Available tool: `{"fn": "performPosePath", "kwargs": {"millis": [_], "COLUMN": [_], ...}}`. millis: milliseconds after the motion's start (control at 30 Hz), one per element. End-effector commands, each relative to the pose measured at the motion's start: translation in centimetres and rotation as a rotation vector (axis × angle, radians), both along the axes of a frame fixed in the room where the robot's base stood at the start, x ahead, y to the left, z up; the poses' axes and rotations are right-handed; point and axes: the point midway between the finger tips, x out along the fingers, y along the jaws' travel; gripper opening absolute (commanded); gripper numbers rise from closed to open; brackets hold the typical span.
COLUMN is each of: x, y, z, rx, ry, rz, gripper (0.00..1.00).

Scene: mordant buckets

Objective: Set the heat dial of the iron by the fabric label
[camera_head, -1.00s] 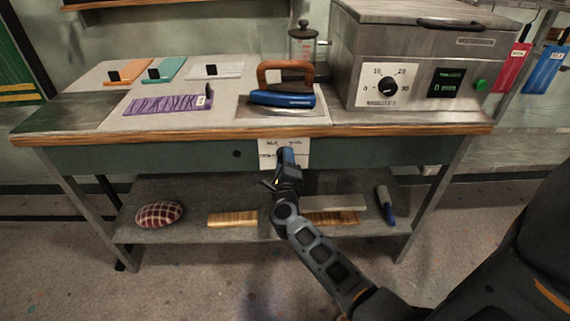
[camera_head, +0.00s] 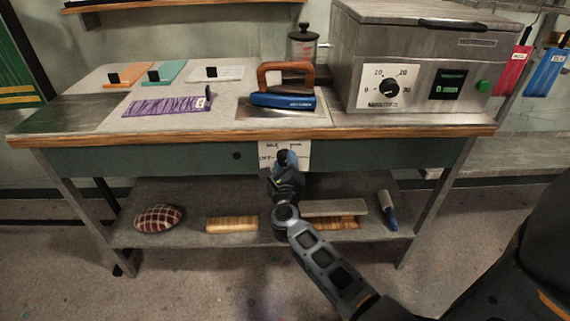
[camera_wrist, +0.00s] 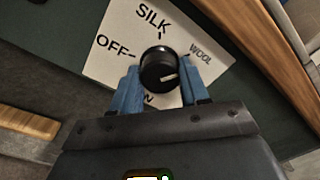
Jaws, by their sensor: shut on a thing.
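A black round dial (camera_wrist: 157,64) sits on a white plate (camera_wrist: 108,55) on the bench front, marked OFF, SILK, WOOL and a partly hidden word ending in N. The dial's white mark points right and slightly down in the wrist view, below WOOL. My gripper (camera_wrist: 160,75), with blue fingers on both sides of the dial, is shut on it; it also shows in the head view (camera_head: 288,160). The blue iron (camera_head: 283,100) with a brown handle stands on the bench above. Purple fabric (camera_head: 160,106) lies left of it with a small white label (camera_head: 200,104), too small to read.
A metal box with its own dial (camera_head: 388,88) stands right of the iron. Orange, teal and white pieces lie at the back left. The lower shelf (camera_head: 180,190) holds a checked cushion (camera_head: 158,218), wooden blocks and a blue-handled tool (camera_head: 388,210).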

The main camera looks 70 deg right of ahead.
Motion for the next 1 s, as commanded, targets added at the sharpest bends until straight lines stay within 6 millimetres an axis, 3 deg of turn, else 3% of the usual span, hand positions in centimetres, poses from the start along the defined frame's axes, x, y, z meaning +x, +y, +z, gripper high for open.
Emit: {"fn": "performPosePath", "kwargs": {"millis": [167,200,433,733,1000], "x": [0.0,0.0,0.0,-0.2,-1.6], "y": [-0.1,-0.1,-0.1,0.3,4.0], "z": [0.1,0.1,0.0,-0.1,-0.2], "rx": [-0.001,-0.001,-0.001,0.000,0.000], "ry": [-0.001,-0.001,0.001,0.002,0.003], "rz": [-0.003,-0.003,-0.002,-0.001,0.000], "gripper": [0.14,0.47,0.69,0.69,0.69]}}
